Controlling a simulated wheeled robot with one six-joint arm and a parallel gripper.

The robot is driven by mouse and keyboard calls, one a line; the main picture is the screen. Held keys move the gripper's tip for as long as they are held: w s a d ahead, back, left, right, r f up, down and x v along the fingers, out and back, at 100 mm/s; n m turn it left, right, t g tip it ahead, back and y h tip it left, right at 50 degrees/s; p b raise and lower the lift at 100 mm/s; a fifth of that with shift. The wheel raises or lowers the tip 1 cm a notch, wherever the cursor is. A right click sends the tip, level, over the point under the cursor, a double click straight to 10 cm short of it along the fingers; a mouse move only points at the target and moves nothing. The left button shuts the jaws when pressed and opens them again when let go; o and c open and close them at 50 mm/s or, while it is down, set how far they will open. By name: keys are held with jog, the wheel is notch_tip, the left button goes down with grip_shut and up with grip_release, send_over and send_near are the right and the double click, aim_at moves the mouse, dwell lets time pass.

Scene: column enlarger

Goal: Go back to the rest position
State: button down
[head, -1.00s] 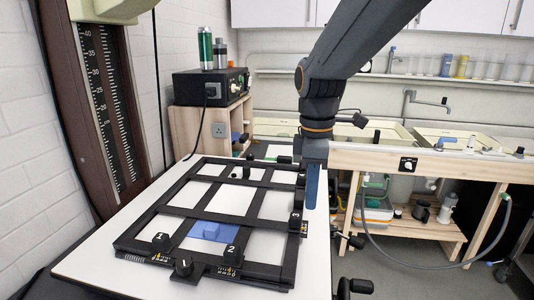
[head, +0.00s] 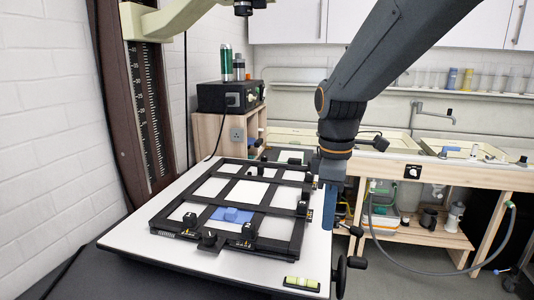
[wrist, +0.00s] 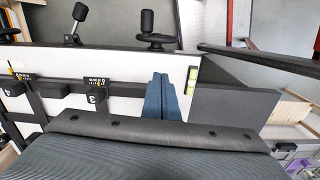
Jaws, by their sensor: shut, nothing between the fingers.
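My gripper (head: 329,216) points down in the head view, at the right edge of the white baseboard (head: 122,237). Its blue fingers are together and hold nothing. In the wrist view the shut fingers (wrist: 160,96) show above the white board edge, between a black masking-frame knob and a yellow-green level.
A spirit level (head: 301,284) lies at the board's front right corner. Black crank handles (head: 356,262) stick out beyond the board's right side. The enlarger column (head: 140,100) stands at the left. A wooden sink bench (head: 450,176) is behind at the right, with open floor before it.

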jog(key=s+d+f+m, duration=0.3)
jog(key=s+f+m, duration=0.1)
jog(key=f+m, duration=0.2)
jog(key=s+d+f+m+t+b, duration=0.1)
jog(key=s+d+f+m, duration=0.2)
jog(key=f+m, duration=0.4)
jog(key=shift+s+m, duration=0.6)
jog(key=shift+s, duration=0.25)
